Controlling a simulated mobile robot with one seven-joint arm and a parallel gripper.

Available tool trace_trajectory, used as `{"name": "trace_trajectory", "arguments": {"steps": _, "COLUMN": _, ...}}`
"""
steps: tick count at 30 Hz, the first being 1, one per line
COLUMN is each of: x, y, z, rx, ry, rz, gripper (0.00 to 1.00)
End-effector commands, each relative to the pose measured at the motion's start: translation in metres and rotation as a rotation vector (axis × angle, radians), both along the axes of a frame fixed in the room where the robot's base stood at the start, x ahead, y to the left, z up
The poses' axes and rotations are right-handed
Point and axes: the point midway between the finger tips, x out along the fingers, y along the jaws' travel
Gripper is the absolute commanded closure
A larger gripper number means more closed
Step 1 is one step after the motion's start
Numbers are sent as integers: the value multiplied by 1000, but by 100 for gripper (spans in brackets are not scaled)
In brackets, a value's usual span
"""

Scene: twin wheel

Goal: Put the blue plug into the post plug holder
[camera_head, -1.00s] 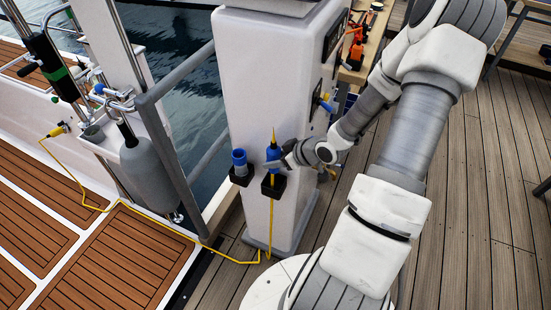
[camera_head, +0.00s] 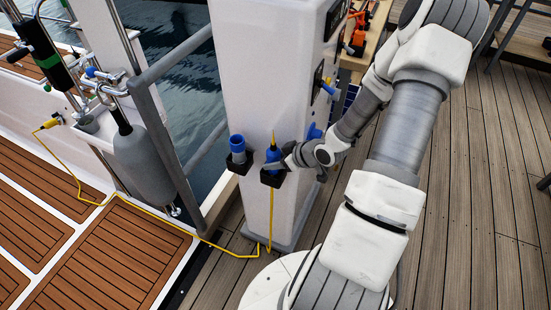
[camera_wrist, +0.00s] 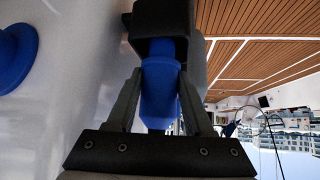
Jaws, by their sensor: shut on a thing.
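The blue plug (camera_head: 273,155) is upright with a yellow tip on top, close against the white post. My gripper (camera_head: 284,162) comes in from the right and is shut on it. The black post plug holder (camera_head: 272,179) is right below, and the plug's lower end sits in its opening. How deep it sits cannot be told. In the wrist view, the plug (camera_wrist: 160,95) is between my two fingers (camera_wrist: 160,80), and its far end goes into the black holder (camera_wrist: 160,22).
A second black holder with a blue part (camera_head: 238,148) is just left on the white post (camera_head: 262,70). A yellow cable (camera_head: 238,254) runs below across the dock to the boat. A metal railing (camera_head: 165,130) stands left. Blue and yellow fittings are on the post's right side.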

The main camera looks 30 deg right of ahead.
Motion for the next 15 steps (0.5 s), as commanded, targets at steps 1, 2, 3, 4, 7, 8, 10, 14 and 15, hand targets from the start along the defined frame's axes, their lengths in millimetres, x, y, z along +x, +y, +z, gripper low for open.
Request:
{"name": "trace_trajectory", "arguments": {"steps": 1, "x": 0, "y": 0, "z": -6, "rx": 0, "ry": -1, "rz": 1, "gripper": 100}}
{"name": "trace_trajectory", "arguments": {"steps": 2, "x": 0, "y": 0, "z": -7, "rx": -1, "ry": 0, "rz": 1, "gripper": 100}}
{"name": "trace_trajectory", "arguments": {"steps": 3, "x": 0, "y": 0, "z": -9, "rx": -1, "ry": 0, "rz": 1, "gripper": 100}}
{"name": "trace_trajectory", "arguments": {"steps": 4, "x": 0, "y": 0, "z": -10, "rx": -1, "ry": 0, "rz": 1, "gripper": 100}}
{"name": "trace_trajectory", "arguments": {"steps": 7, "x": 0, "y": 0, "z": -11, "rx": -1, "ry": 0, "rz": 1, "gripper": 100}}
{"name": "trace_trajectory", "arguments": {"steps": 8, "x": 0, "y": 0, "z": -10, "rx": -1, "ry": 0, "rz": 1, "gripper": 100}}
{"name": "trace_trajectory", "arguments": {"steps": 10, "x": 0, "y": 0, "z": -10, "rx": -1, "ry": 0, "rz": 1, "gripper": 100}}
{"name": "trace_trajectory", "arguments": {"steps": 14, "x": 0, "y": 0, "z": -10, "rx": -1, "ry": 0, "rz": 1, "gripper": 45}}
{"name": "trace_trajectory", "arguments": {"steps": 15, "x": 0, "y": 0, "z": -10, "rx": -1, "ry": 0, "rz": 1, "gripper": 37}}
